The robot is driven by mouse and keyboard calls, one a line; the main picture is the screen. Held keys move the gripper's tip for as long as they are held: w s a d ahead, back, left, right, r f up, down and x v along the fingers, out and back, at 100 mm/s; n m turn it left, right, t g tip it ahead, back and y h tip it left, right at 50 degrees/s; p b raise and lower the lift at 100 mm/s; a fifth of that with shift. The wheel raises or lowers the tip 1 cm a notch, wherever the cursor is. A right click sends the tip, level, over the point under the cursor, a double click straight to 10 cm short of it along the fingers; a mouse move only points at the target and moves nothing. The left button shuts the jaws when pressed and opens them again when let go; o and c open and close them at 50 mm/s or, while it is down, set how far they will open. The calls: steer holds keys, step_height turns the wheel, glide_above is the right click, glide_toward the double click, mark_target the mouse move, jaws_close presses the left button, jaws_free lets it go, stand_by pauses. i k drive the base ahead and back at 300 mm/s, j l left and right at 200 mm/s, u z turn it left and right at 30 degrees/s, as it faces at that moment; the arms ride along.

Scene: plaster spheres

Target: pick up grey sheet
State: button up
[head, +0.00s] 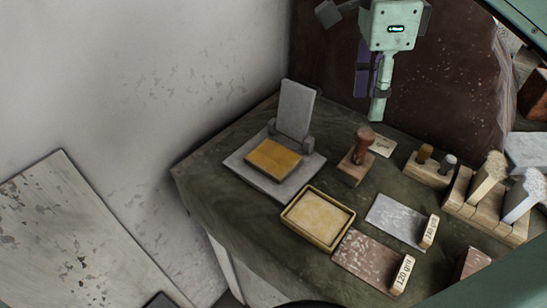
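The grey sheet (392,216) lies flat on the dark worktable, right of centre in the head view. It is pale grey with whitish patches, and a small block marked with a grit number (430,232) sits at its right end. My gripper (378,112) hangs from the mint-green arm end at the top of the view, pointing down. In the picture it is well above the grey sheet and apart from it. Its fingers overlap from this side, so I cannot tell whether they are open or shut. I see nothing held in it.
A reddish-brown sheet (362,258) with a 120 grit block (402,275) lies just below left. A yellow-filled tray (318,218) is to the left. A wooden-handled stamp (357,160) stands behind, and a wooden rack (490,212) with brushes is close on the right.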

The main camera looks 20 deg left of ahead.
mark_target(417, 230)
steer(key=k+l, duration=0.1)
steer(key=l, duration=0.4)
steer(key=l+u, duration=0.1)
steer(key=l, duration=0.35)
steer(key=k+l, duration=0.15)
steer(key=l, duration=0.35)
